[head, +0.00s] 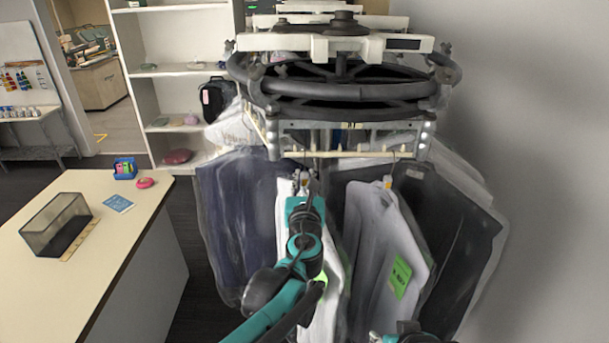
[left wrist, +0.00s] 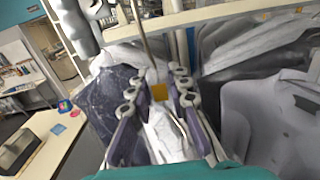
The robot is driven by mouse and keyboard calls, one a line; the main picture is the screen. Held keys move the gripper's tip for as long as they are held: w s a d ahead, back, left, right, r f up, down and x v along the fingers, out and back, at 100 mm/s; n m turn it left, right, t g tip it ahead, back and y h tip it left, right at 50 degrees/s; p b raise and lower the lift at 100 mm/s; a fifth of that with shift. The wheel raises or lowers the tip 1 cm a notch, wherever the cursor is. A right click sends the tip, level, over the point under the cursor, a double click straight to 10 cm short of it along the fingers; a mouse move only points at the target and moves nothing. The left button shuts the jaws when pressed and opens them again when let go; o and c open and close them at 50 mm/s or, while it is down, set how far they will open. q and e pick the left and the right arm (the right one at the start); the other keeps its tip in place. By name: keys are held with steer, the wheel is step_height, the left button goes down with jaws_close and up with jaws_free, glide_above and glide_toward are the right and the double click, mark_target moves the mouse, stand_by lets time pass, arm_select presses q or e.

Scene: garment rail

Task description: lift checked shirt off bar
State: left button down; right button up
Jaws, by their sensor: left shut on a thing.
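My left gripper (head: 303,184) is at the rail, over a white garment (head: 326,305) in a clear cover. In the left wrist view, the two fingers of the gripper (left wrist: 157,88) close around the neck of a hanger with a yellow-orange tag (left wrist: 158,92). A pale garment (left wrist: 165,130) hangs just below the fingers. Its hook runs up towards the bar (head: 350,154). No check pattern can be made out, and my arm hides much of this garment. A small part of my right arm shows at the bottom edge; its fingers cannot be made out.
A dark blue garment (head: 236,215) hangs close on the left. A grey garment with a green label (head: 382,255) and a black one (head: 450,235) hang on the right. A table (head: 120,250) with a mesh box (head: 55,222) stands left. A wall is right.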

arm_select(q)
steer(key=shift+s, duration=1.85)
steer(key=s+p, duration=0.8)
steer(key=s, duration=2)
